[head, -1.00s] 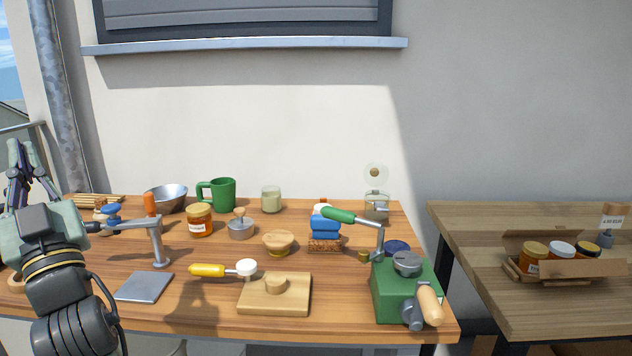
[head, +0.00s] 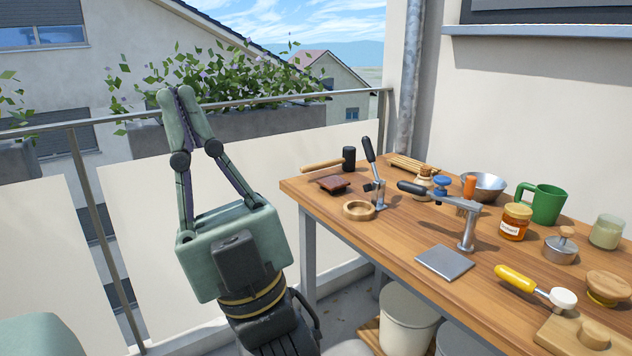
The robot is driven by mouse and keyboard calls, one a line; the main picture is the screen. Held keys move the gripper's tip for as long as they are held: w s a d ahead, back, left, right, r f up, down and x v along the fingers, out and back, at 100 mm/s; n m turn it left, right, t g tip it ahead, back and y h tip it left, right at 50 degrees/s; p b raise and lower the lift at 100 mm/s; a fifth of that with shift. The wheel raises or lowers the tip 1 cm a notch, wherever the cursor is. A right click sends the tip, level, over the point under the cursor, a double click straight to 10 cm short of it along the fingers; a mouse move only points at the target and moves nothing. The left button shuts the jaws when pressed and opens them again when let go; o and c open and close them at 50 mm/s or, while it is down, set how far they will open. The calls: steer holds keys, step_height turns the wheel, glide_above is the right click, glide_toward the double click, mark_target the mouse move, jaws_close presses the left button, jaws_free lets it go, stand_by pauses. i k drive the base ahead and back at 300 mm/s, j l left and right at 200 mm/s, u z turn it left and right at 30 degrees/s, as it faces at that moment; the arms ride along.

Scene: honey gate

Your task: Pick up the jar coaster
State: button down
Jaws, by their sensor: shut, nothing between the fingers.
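I cannot tell for sure which object is the jar coaster. A round, shallow wooden ring or dish (head: 359,210) lies near the left end of the workbench. A flat grey square plate (head: 444,262) lies near the front edge. My gripper (head: 174,97) points upward at the left, in front of the balcony railing. Its fingers are shut with nothing between them. It is well left of the workbench and touches nothing on it.
The wooden workbench (head: 400,240) holds a honey jar (head: 514,222), a green mug (head: 545,204), a metal bowl (head: 483,187), a black-headed mallet (head: 348,159) and a dark brown block (head: 334,184). A lever clamp (head: 467,234) stands upright behind the grey plate. White buckets (head: 408,318) stand below.

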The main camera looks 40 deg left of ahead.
mark_target(334, 183)
steer(key=u, duration=1.2)
